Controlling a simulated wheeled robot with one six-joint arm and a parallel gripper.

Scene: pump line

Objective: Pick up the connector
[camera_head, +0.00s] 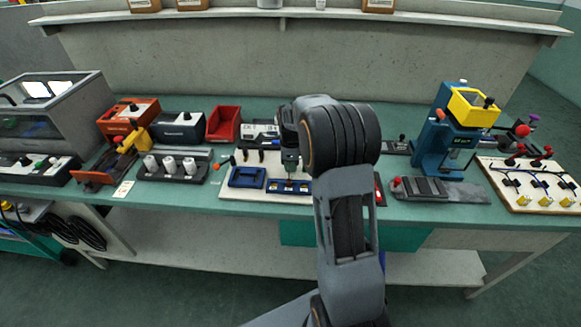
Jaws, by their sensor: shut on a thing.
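My gripper (290,172) points down over a blue tray (273,187) at the front of a white board on the workbench. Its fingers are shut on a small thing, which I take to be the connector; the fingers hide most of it. The picture is too small to tell whether the held piece is still touching the tray. My arm crosses the middle of the view and hides part of the board to the right of the gripper.
A second blue holder (247,178) stands left of the tray. A red bin (223,124) is behind it, and a rack with white cylinders (170,166) is further left. A blue and yellow press (446,140) stands right. A wired board (535,187) lies at far right.

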